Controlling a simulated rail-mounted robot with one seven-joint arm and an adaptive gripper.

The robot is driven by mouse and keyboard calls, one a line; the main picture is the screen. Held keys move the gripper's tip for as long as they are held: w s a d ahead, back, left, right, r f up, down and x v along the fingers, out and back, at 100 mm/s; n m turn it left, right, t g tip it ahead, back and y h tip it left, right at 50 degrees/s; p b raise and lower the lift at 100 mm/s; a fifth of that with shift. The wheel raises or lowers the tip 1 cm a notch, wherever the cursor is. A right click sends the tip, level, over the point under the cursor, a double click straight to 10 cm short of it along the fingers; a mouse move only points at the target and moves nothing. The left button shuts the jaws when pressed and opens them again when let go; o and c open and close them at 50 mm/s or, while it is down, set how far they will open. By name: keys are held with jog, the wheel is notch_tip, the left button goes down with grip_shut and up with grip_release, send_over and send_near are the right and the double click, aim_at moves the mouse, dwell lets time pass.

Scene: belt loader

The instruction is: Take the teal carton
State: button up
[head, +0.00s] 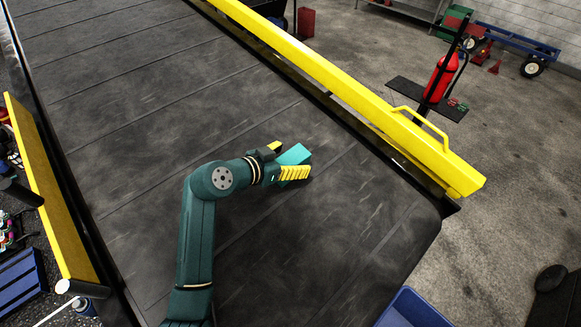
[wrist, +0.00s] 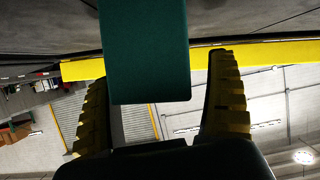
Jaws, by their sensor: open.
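The teal carton (head: 294,155) lies on the dark belt (head: 160,120), near its right-hand yellow rail. My gripper (head: 285,160) is low over the belt, with its yellow fingers on either side of the carton. In the wrist view the carton (wrist: 145,50) hangs into the picture from the top, between the two ridged fingers of my gripper (wrist: 160,105). The fingers are open, and a gap shows between the carton and the right finger. The left finger is close to the carton; I cannot tell whether it touches. The carton's near end is partly hidden by my gripper in the head view.
A yellow rail (head: 350,90) runs along the belt's right side and another yellow rail (head: 50,190) along its left. A blue bin (head: 412,310) stands past the belt's near end. A red extinguisher (head: 440,78) stands beyond the right rail. The belt around the carton is clear.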

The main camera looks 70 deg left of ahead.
jog(key=shift+w, duration=0.1)
jog(key=shift+c, duration=0.5)
jog(key=c, duration=1.3)
jog(key=shift+o, duration=0.2)
